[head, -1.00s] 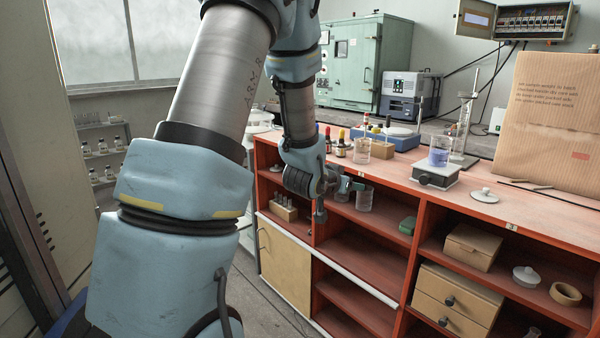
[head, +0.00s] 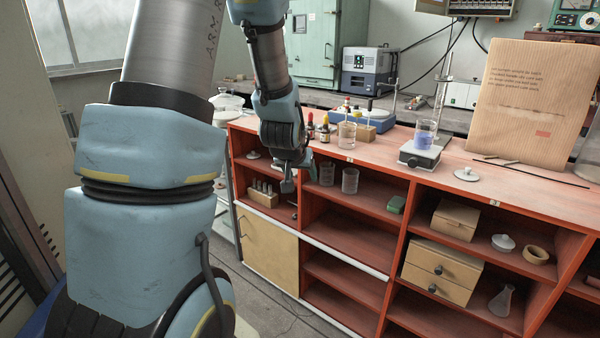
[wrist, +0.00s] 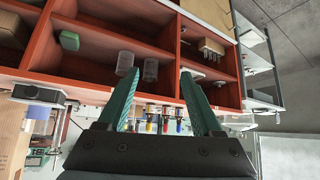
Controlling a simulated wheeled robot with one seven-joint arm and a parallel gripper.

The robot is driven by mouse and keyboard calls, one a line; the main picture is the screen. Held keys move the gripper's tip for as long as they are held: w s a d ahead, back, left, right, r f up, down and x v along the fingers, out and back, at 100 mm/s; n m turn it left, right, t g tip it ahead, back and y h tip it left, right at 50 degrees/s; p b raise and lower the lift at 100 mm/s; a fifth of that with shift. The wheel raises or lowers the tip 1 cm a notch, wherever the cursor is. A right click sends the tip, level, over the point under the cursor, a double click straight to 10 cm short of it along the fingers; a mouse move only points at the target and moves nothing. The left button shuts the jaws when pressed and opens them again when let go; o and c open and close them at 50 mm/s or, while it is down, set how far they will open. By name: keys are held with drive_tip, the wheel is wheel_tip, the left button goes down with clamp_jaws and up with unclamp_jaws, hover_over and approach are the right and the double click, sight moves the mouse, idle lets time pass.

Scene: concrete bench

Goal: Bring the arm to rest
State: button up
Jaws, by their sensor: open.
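My gripper (head: 290,180) hangs in front of the upper left part of the red shelf unit in the head view, pointing down and empty. In the wrist view its two green fingers (wrist: 160,102) are spread apart with nothing between them. Two clear glass beakers show beyond the fingertips: one (head: 350,181) stands on the upper shelf, and the other (head: 326,174) is just left of it. My arm rises at the left of the head view and bends over toward the shelf.
The red shelf unit (head: 398,170) carries dropper bottles, a beaker of blue liquid (head: 425,134) on a small stand, and a cardboard panel (head: 530,98) on top. A green block (head: 396,205), wooden boxes (head: 440,270) and a tube rack (head: 262,194) sit inside. Floor shows at lower left.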

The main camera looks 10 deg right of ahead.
drive_tip(key=shift+a, duration=0.1)
drive_tip(key=s+a+r+n+g+y+p, duration=0.1)
drive_tip(key=s+a+g, duration=0.5)
drive_tip(key=s+a, duration=0.8)
drive_tip(key=s+r+n+y, duration=0.1)
drive_tip(key=s, duration=0.3)
drive_tip(key=shift+a+r+n+y, duration=0.2)
drive_tip(key=shift+r+n+y, duration=0.1)
drive_tip(key=shift+n, duration=0.1)
